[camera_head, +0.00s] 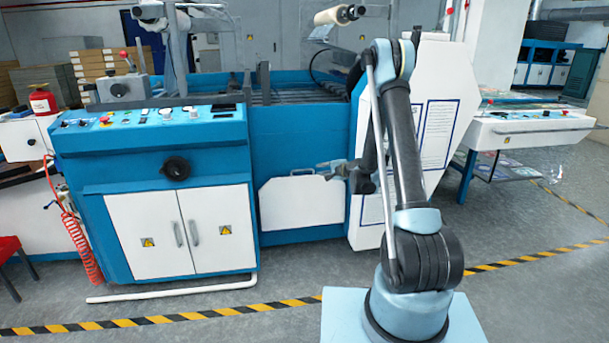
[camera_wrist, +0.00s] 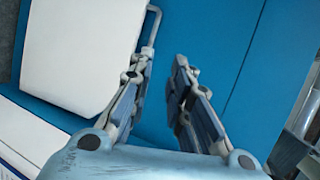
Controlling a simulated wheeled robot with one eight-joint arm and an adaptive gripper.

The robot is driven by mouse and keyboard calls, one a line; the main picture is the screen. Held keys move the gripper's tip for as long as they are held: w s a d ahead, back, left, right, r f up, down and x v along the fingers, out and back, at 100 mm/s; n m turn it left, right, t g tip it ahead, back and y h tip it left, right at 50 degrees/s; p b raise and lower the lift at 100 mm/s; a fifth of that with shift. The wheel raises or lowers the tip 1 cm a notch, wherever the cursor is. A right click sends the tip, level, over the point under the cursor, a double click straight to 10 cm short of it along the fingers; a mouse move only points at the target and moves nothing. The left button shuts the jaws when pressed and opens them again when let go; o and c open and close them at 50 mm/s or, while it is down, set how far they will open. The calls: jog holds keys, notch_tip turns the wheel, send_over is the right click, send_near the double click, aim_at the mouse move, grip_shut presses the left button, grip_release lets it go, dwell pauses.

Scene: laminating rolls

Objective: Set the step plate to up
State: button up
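The white plate with clipped upper corners and a small handle, which I take as the step plate (camera_head: 301,208), appears upright against the blue machine front. Its handle (camera_head: 302,171) is at the top edge. In the wrist view the white plate (camera_wrist: 85,45) fills the upper left, and its grey bar handle (camera_wrist: 153,27) stands off its edge. My gripper (camera_head: 322,170) is near the handle's right end in the head view. In the wrist view my gripper (camera_wrist: 158,70) is open and empty, its left finger closest to the handle. I cannot tell whether they touch.
A blue cabinet with white doors (camera_head: 162,232) stands left of the plate, a control panel on top. A white angled panel (camera_head: 432,115) rises at right behind my arm. A white rail (camera_head: 170,290) lies low before the cabinet.

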notch_tip(320, 180, down, 4)
jog(key=w+r+m, duration=0.1)
jog(key=w, duration=0.1)
send_near(303, 170)
jog(key=shift+t, duration=0.4)
jog(key=x, duration=0.8)
jog(key=shift+s+a+f, duration=0.15)
jog(key=shift+a+f, duration=0.1)
jog(key=shift+f, duration=0.2)
grip_shut()
